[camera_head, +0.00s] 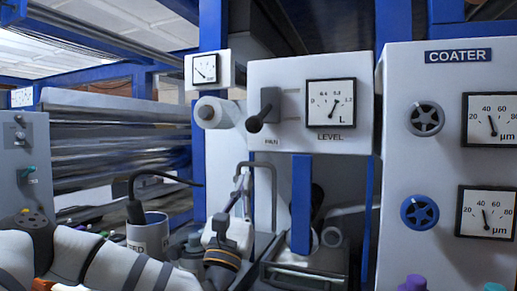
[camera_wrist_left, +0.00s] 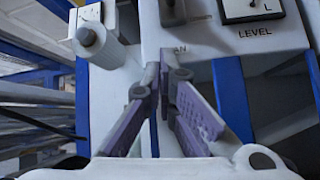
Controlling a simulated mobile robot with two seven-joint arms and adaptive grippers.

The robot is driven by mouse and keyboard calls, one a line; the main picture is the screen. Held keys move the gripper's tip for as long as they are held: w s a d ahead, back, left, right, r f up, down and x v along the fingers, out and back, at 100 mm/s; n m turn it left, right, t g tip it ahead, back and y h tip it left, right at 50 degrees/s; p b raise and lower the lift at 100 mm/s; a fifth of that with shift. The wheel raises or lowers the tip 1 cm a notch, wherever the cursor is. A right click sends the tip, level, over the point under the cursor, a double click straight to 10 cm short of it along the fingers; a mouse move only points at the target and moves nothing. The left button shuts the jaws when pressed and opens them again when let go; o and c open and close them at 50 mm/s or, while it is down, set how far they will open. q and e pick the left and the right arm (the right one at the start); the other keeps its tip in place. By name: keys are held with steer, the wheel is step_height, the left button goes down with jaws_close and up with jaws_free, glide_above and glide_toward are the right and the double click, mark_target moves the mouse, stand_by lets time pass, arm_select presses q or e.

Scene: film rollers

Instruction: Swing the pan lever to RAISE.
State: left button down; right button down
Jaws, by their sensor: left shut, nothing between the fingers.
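The pan lever (camera_head: 256,123) is a dark handle on a pale panel (camera_head: 290,75), with its knob pointing down and left above the "PAN" label. Small markings beside it are too faint to read. My left gripper (camera_head: 243,175) is below the lever, its purple fingers pointing up, apart from the lever. In the left wrist view the fingertips (camera_wrist_left: 165,68) meet with nothing between them, and the lower part of the lever (camera_wrist_left: 172,12) shows just above them at the top edge. My right gripper is not in view.
A LEVEL gauge (camera_head: 331,103) sits right of the lever. A white roller end (camera_head: 210,112) sticks out at its left. The COATER panel (camera_head: 450,170) with handwheels and gauges stands at the right. A pot (camera_head: 148,236) with a black hose is at lower left.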

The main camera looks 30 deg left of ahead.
mark_target(260, 117)
arm_select(q)
steer(key=shift+s, duration=0.1)
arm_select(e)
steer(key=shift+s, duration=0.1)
